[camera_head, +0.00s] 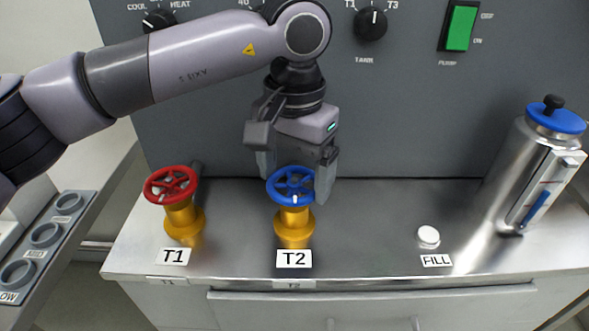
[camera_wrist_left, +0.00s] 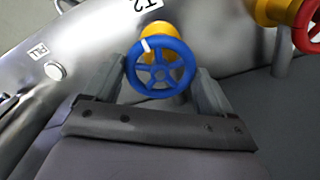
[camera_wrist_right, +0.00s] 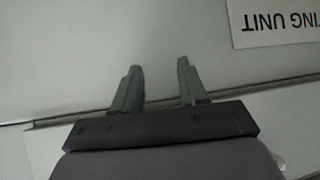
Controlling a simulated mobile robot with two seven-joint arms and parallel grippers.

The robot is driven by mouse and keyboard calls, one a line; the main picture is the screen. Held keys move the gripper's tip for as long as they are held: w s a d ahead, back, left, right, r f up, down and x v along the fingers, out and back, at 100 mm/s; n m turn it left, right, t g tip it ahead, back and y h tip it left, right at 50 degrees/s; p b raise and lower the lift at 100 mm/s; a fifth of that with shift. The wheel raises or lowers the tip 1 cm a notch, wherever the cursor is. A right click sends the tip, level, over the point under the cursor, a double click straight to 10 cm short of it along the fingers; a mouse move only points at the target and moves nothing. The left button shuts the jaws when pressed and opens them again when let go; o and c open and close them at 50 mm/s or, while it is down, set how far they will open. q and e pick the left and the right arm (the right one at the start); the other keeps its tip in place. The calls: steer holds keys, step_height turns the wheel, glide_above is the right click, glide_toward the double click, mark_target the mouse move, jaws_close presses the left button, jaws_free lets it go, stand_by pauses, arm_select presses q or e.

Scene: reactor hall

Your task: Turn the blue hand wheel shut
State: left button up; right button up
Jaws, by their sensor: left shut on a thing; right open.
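The blue hand wheel (camera_head: 291,186) sits on a yellow valve body (camera_head: 293,226) behind the T2 label. My left gripper (camera_head: 296,180) comes down from above, with a finger on each side of the wheel's rim. It is shut on the wheel. In the left wrist view the wheel (camera_wrist_left: 161,66) lies between the two fingers, with a white mark on its rim at the upper left. My right gripper (camera_wrist_right: 156,85) shows only in the right wrist view, open and empty, in front of a pale surface.
A red hand wheel (camera_head: 170,185) on a yellow valve stands left of the blue one, behind the T1 label. A white FILL button (camera_head: 428,236) and a steel canister (camera_head: 532,165) with a blue lid are to the right. The grey panel (camera_head: 400,110) with knobs rises behind.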

mark_target(294, 181)
arm_select(q)
steer(key=o, duration=0.9)
steer(key=shift+c, duration=0.2)
steer(key=shift+r, duration=3.6)
